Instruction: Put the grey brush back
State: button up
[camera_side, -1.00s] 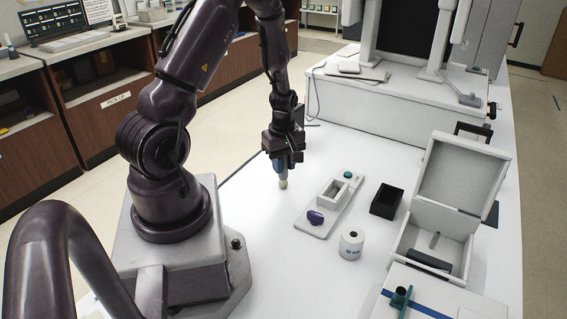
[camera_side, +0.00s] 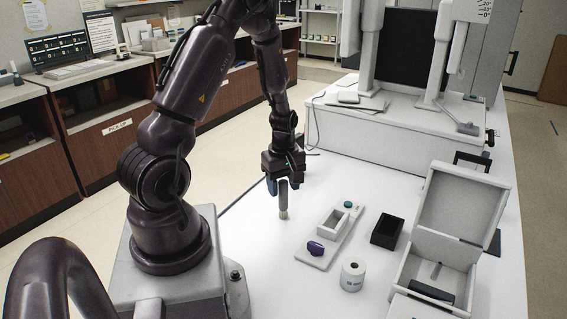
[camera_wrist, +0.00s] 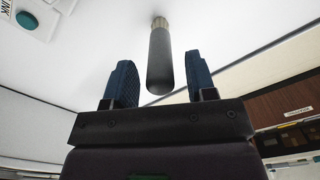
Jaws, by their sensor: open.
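The grey brush (camera_side: 283,198) stands upright on the white table, its pale bristle end down and its handle up, to the left of a white tray. In the wrist view the brush (camera_wrist: 160,58) shows as a dark grey handle in the gap between the fingers. My gripper (camera_side: 284,185) is open, with blue fingers either side of the handle's top end. In the wrist view the gripper (camera_wrist: 160,84) has clear space between each finger and the handle.
The white tray (camera_side: 308,261) carries a purple item (camera_side: 315,248) and a teal knob (camera_side: 348,205). A black box (camera_side: 386,230), a white roll (camera_side: 352,275) and an open white case (camera_side: 461,203) stand to the right. A large white machine (camera_side: 400,132) stands behind.

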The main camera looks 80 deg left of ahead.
notch_tip(320, 180, up, 9)
jog(key=shift+r, duration=0.1)
jog(key=w+d+r+m+t, duration=0.2)
jog(key=d+r+m+t, duration=0.1)
jog(key=d+r+m, duration=0.7)
jog(key=s+d+r+m+t, duration=0.1)
jog(key=s+d+r+m, duration=0.2)
jog(key=d+m, duration=0.2)
jog(key=s+d+r+m+t, duration=0.1)
jog(key=s+d+r+m, duration=0.2)
jog(key=d, duration=0.4)
jog(key=r+m, duration=0.1)
jog(key=m, duration=0.1)
jog(key=shift+s+d+r+m+t, duration=0.2)
jog(key=shift+s+r+m+t, duration=0.1)
